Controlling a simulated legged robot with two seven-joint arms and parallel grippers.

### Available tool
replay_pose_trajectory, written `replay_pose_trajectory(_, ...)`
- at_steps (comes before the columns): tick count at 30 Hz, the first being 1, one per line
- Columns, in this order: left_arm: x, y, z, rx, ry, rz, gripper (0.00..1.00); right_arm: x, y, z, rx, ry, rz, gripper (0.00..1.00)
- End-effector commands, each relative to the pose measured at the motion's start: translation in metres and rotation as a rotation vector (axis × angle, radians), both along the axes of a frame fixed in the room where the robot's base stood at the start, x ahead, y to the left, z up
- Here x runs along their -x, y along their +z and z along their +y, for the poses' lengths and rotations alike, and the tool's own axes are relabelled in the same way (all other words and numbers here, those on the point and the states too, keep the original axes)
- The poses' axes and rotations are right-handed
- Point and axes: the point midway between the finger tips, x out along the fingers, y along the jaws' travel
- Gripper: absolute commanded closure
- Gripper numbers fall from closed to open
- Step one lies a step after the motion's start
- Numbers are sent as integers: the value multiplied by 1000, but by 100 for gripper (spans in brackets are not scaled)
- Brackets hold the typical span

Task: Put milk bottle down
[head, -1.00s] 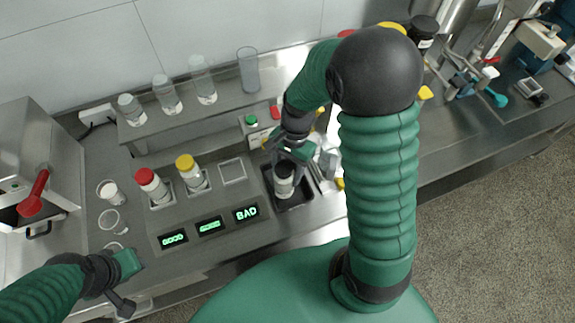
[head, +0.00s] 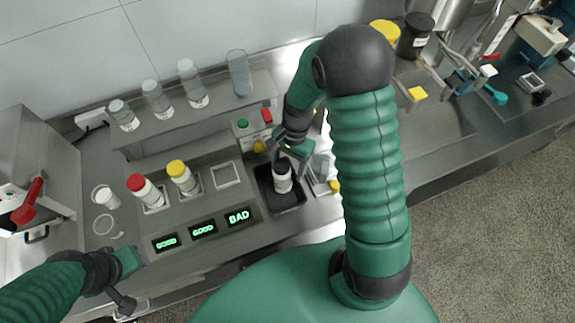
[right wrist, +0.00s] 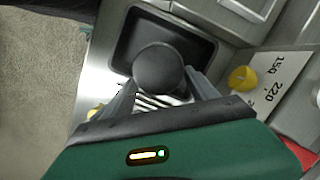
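The milk bottle (head: 283,179) is white with a dark cap. It is upright over the black tray (head: 292,207), right of the displays. I cannot tell whether its base touches the tray floor. My right gripper (head: 291,150) comes down from above, its fingers on both sides of the bottle's top. In the right wrist view, the round dark cap (right wrist: 160,68) sits between the two fingers, which appear to press on it. The cap hides the rest of the bottle there. My left gripper (head: 125,275) is at the lower left, away from the bottle; its fingers are unclear.
A red-capped bottle (head: 147,190) and a yellow-capped bottle (head: 183,178) stand in square holders beside an empty square holder (head: 227,174). Displays read GOOD, GOOD and BAD (head: 239,216). Several clear bottles stand on the back shelf (head: 170,128). A yellow knob (right wrist: 242,78) is near my right gripper.

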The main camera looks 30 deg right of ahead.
Motion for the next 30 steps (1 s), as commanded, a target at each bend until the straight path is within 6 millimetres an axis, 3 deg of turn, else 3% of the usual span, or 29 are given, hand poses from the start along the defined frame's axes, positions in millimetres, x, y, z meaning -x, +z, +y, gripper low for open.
replay_pose_trajectory(6, 0, 0, 0, 0, 2, 0, 64, 0, 2, 8, 6, 4, 0, 27)
replay_pose_trajectory(12, 0, 0, 1, -1, 2, 0, 64, -2, 8, 0, 2, 2, -4, 27)
replay_pose_trajectory(24, 0, -5, 0, 0, 1, 0, 64, -9, 98, -19, 1, 2, -4, 27)
replay_pose_trajectory(30, 0, -5, 1, 0, 1, 0, 64, -6, 116, -11, 21, 81, -30, 27)
